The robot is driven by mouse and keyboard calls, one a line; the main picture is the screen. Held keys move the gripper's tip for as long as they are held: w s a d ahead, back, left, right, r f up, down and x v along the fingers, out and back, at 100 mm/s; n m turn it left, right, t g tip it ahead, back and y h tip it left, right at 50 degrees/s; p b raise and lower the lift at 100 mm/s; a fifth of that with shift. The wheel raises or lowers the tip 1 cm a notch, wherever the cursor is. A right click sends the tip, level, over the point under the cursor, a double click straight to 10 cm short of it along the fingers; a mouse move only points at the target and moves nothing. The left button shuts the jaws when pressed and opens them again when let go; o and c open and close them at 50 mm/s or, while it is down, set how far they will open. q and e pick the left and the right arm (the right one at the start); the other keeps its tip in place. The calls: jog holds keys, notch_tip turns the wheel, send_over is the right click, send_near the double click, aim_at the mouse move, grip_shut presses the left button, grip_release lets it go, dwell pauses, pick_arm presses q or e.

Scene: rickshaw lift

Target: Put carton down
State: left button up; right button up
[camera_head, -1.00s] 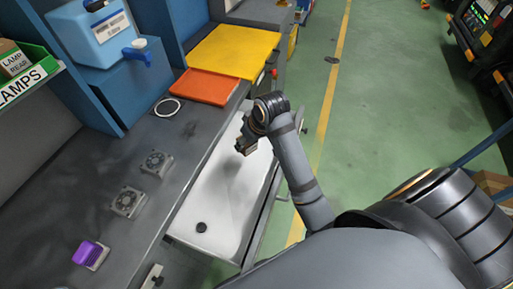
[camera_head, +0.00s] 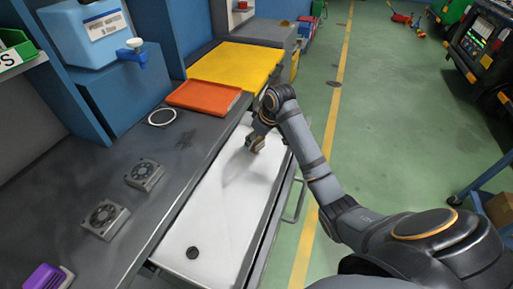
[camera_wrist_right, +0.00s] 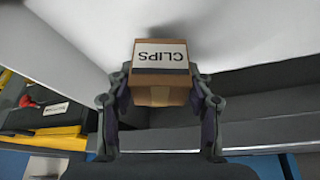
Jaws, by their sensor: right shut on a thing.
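The small brown carton (camera_wrist_right: 161,78) has a white label reading CLIPS, upside down in the right wrist view. My right gripper (camera_wrist_right: 160,108) is shut on it, one finger on each side. In the head view my right gripper (camera_head: 255,143) reaches over the open white drawer (camera_head: 225,205), with the carton (camera_head: 256,146) small at its tip. I cannot tell whether the carton touches the drawer floor. My left gripper is not in view.
A round black piece (camera_head: 192,253) lies in the drawer's near end; the floor between is clear. On the grey bench are an orange tray (camera_head: 204,97), a yellow panel (camera_head: 235,65), two fans (camera_head: 144,174) and a white ring (camera_head: 162,117). A blue jug (camera_head: 95,35) stands behind.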

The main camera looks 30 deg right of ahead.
aim_at(256, 145)
jog(key=shift+w+d+f, duration=0.25)
jog(key=shift+w+f, duration=0.15)
jog(key=shift+f, duration=1.6)
jog(key=shift+f, duration=0.1)
jog(key=o, duration=1.2)
jog(key=p+v, duration=0.1)
jog(key=v, duration=1.1)
